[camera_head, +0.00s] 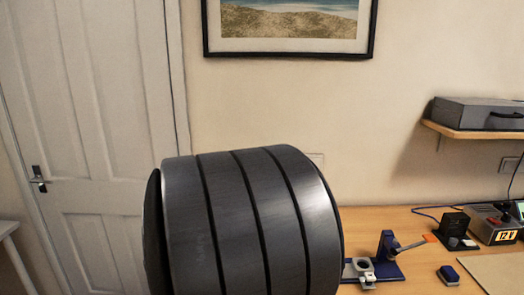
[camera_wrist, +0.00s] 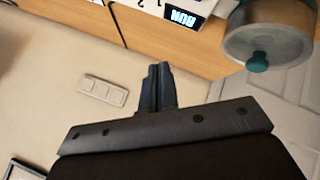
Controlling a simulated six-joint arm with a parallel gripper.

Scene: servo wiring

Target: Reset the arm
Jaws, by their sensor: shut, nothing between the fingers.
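My gripper (camera_wrist: 157,88) shows in the wrist view as two dark fingers pressed together, with nothing between them. It is in the air, with the pale wall behind it. My gripper does not show in the head view. There a large dark grey ribbed cylinder, which looks like part of my own arm, fills the lower middle and hides part of the desk. In the head view the wooden desk (camera_head: 421,223) carries a blue stand (camera_head: 388,245) and a white-grey bracket part (camera_head: 362,270).
A power unit (camera_head: 497,230) reading 12 V and a small dark block (camera_head: 448,274) are on the desk's right. A grey case (camera_head: 475,113) lies on a wall shelf. A wall switch plate (camera_wrist: 102,91) and a rounded container (camera_wrist: 268,32) show in the wrist view.

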